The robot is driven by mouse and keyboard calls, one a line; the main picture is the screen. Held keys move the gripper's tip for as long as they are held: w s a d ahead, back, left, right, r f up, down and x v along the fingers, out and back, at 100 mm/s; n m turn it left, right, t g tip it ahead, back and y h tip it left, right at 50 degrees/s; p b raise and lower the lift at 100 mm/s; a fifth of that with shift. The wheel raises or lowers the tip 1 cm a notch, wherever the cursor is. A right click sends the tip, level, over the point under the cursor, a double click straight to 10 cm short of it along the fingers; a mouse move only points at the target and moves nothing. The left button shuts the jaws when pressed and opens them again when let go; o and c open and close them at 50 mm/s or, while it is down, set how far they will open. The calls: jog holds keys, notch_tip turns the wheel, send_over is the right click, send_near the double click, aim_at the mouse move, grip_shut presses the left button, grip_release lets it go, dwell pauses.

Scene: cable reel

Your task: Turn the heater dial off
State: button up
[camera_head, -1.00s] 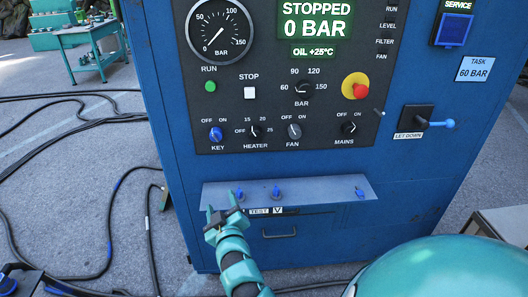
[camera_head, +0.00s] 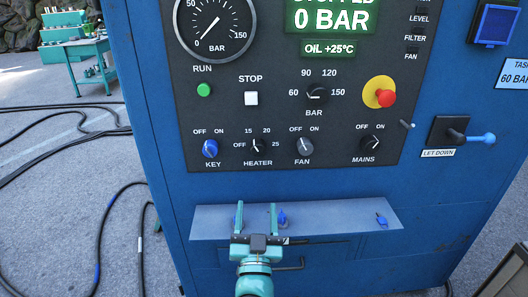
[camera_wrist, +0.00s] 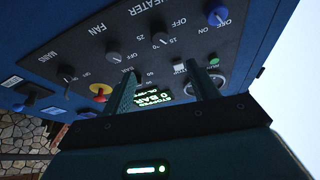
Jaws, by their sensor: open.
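The heater dial (camera_head: 256,146) is a small black knob with a white pointer on the dark control panel (camera_head: 225,120), between the key switch and the fan dial. Its pointer appears to tilt up-left, towards the 15 mark and not OFF. My gripper (camera_head: 256,207) is open and empty, below the dial in front of the sloping ledge, its two teal fingers pointing up. It does not touch the dial. The wrist view shows the panel upside down, with the heater dial (camera_wrist: 160,40) above and between the open fingers (camera_wrist: 163,75).
The blue key switch (camera_head: 210,148) and fan dial (camera_head: 305,146) flank the heater dial closely. The mains dial (camera_head: 370,144) is farther right. A red emergency button (camera_head: 384,97) and let-down lever (camera_head: 480,138) stick out. The ledge (camera_head: 340,214) carries small blue valves (camera_head: 382,220).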

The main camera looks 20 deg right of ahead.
aim_at(258, 153)
jog(key=p+x, duration=0.5)
jog(key=x, duration=1.2)
jog(key=shift+w, duration=0.15)
jog(key=c, duration=1)
